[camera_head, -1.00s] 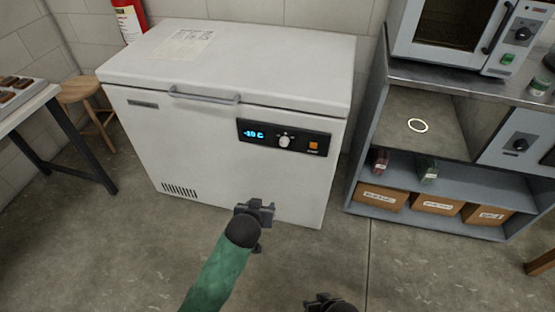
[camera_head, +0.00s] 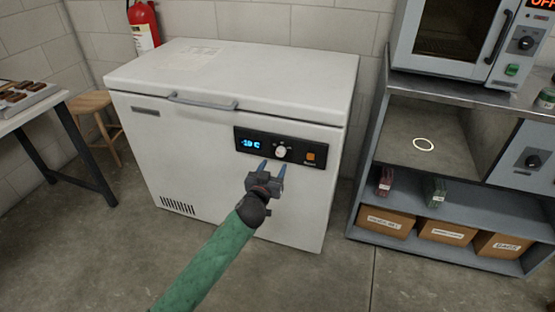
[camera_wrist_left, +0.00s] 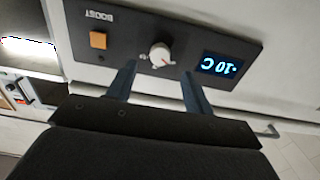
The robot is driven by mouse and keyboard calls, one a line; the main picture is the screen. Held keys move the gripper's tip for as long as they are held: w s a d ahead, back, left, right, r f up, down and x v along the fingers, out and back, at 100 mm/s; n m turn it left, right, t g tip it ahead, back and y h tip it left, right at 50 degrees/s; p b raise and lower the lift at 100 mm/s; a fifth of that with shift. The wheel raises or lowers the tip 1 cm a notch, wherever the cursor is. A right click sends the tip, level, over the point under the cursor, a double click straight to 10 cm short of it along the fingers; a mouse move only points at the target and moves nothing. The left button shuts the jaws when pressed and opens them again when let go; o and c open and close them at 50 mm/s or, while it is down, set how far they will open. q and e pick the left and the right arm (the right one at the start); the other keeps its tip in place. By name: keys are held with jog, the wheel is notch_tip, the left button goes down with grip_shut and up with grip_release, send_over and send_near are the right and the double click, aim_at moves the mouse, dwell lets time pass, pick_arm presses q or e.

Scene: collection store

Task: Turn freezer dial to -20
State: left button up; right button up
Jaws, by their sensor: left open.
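The white chest freezer (camera_head: 190,135) stands against the back wall with its lid closed. Its dark control panel (camera_head: 240,144) is on the front at the right. The panel has a blue display (camera_head: 250,144) that reads -10 C in the left wrist view (camera_wrist_left: 219,67), and a round white dial (camera_head: 280,152). My right gripper is not in view.
An orange button (camera_head: 311,156) marked BOOST sits right of the dial. A grey shelf unit (camera_head: 363,165) with an oven (camera_head: 450,38) on top stands to the right. A stool (camera_head: 92,101) and table (camera_head: 50,108) are at the left. The floor before the freezer is clear.

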aim_at(280, 154)
pick_arm(q)
jog(key=shift+x, duration=3.15)
jog(key=shift+c, duration=0.4)
jog(key=c, duration=0.9)
